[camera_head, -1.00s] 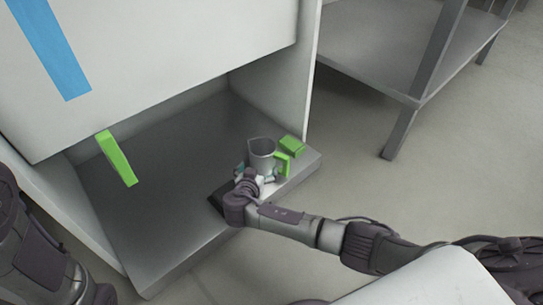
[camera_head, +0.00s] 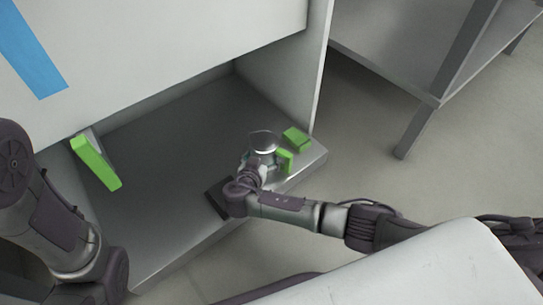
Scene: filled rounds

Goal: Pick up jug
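The jug (camera_head: 263,138) is a small grey vessel with a green handle (camera_head: 285,160). It is near the front right corner of the grey cabinet floor (camera_head: 165,150). My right gripper (camera_head: 258,163) is at the near side of the jug, close against it. My own wrist hides its fingertips and the jug's lower part, so I cannot tell whether it is shut on the jug or whether the jug is lifted.
A green bar handle (camera_head: 96,163) sticks out at the left. The white cabinet front (camera_head: 150,60) overhangs the opening. A grey metal table (camera_head: 425,90) stands at right.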

